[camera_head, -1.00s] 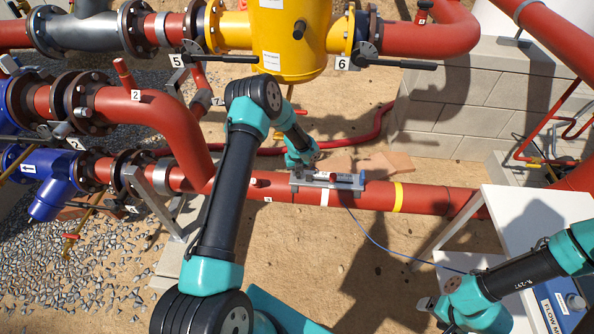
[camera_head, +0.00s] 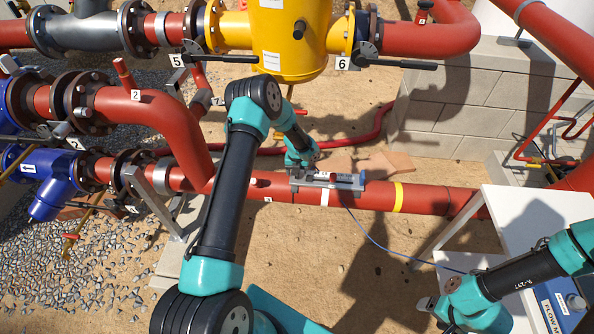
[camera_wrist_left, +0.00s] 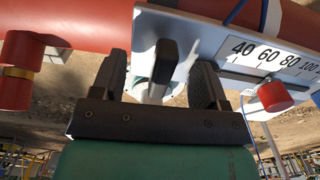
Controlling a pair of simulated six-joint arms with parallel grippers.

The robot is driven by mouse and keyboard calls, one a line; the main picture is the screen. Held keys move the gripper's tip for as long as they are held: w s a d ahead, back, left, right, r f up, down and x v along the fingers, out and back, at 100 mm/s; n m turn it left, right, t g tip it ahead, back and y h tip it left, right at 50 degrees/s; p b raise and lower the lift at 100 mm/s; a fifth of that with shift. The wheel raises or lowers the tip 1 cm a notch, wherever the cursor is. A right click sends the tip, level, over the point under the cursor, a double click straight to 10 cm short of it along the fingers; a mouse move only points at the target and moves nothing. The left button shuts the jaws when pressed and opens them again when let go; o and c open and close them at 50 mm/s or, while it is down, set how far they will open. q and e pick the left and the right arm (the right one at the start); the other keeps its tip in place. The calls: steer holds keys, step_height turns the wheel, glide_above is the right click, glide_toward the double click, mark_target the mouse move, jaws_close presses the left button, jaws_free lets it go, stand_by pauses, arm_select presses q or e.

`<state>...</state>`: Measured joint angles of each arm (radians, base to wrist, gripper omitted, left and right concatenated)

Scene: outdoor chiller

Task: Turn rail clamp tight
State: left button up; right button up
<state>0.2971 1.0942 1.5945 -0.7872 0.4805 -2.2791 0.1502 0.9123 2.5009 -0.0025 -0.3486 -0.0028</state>
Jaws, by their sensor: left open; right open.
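A silvery rail with sensors (camera_head: 346,186) sits along the top of the red pipe in the head view. In the left wrist view, its pale plate (camera_wrist_left: 215,35) carries a scale marked 40, 60, 80, 100. A dark clamp handle (camera_wrist_left: 164,62) stands out at the plate's left end. My left gripper (camera_head: 301,168) is at the left end of the rail. In the left wrist view, its open fingers (camera_wrist_left: 160,82) stand on either side of the handle, with visible gaps. My right gripper (camera_head: 432,309) is at the lower right, away from the rail, with its fingers hard to make out.
The red pipe (camera_head: 435,200) runs under the rail and has a yellow band. A red knob (camera_wrist_left: 274,96) sits beside the scale, right of my left fingers. A blue cable (camera_head: 385,246) runs to the white stand (camera_head: 508,212). A yellow vessel (camera_head: 285,45) stands behind.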

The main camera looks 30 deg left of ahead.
arm_select(q)
steer(key=shift+o, duration=0.4)
steer(key=shift+r, duration=0.1)
steer(key=shift+r, duration=3.45)
steer(key=shift+w+r, duration=0.1)
steer(key=shift+r, duration=0.4)
steer(key=s+d+r, duration=0.4)
steer(key=s+d, duration=0.4)
steer(key=s, duration=0.5)
steer(key=shift+s+d, duration=0.2)
steer(key=shift+s, duration=0.2)
